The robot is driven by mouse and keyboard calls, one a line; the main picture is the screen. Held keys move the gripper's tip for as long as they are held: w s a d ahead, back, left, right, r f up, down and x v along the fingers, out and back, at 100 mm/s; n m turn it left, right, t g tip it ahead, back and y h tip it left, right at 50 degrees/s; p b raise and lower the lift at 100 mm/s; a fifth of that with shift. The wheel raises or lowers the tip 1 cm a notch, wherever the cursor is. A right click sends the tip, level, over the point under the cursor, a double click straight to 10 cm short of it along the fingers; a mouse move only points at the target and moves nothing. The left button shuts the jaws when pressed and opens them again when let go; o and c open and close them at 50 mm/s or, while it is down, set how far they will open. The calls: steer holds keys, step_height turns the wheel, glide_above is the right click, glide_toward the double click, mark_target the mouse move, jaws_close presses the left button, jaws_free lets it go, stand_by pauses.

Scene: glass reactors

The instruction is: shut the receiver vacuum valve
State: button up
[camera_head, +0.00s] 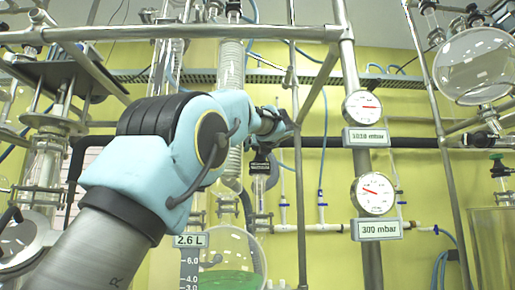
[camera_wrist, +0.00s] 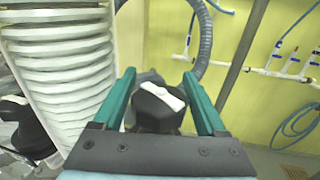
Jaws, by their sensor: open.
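A black knob with a white bar on top (camera_wrist: 160,103) shows in the wrist view, and it appears to be the receiver vacuum valve. The white bar lies slanted across it. My gripper (camera_wrist: 158,76) is open, with one teal finger on each side of the knob. I cannot tell whether the fingers touch it. In the head view my gripper (camera_head: 283,124) is small and partly hidden behind my blue arm, beside the glass column. The knob cannot be made out clearly there.
A ribbed glass coil (camera_wrist: 60,60) stands close left of my gripper. A grey corrugated hose (camera_wrist: 204,40) curves behind the knob. A glass receiver (camera_head: 235,255) holds green liquid.

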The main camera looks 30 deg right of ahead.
steer(key=c, duration=1.1)
steer(key=shift+m+h, duration=0.4)
steer(key=shift+h, duration=0.2)
steer(key=m+h+p, duration=0.1)
steer(key=m+g+h+p, duration=0.1)
steer(key=shift+d+r+g+h, duration=0.15)
steer(key=shift+r+g+h, duration=0.15)
steer(key=shift+h, duration=0.1)
steer(key=m+g+h+p, duration=0.2)
steer(key=p, duration=0.1)
steer(key=m+h+p, duration=0.1)
steer(key=h+p, duration=0.1)
steer(key=shift+s+d+r+g, duration=0.1)
steer(key=shift+s+d+g, duration=0.2)
steer(key=shift+d+g, duration=0.1)
steer(key=m+g+h+p, duration=0.1)
steer(key=p, duration=0.1)
steer(key=m+g+h+p, duration=0.1)
steer(key=shift+s+d+p, duration=0.2)
steer(key=shift+s+p, duration=0.05)
steer(key=shift+p, duration=0.1)
steer(key=shift+s+d+f+m+g+h+p, duration=0.15)
steer(key=shift+m+g+h+p, duration=0.2)
steer(key=shift+g+p, duration=0.2)
steer(key=shift+s+f+m+g+h+p, duration=0.1)
steer(key=shift+f+m+g+h+p, duration=0.05)
steer(key=shift+m+g+h+p, duration=0.35)
steer(key=shift+f+g, duration=0.1)
steer(key=shift+g, duration=0.15)
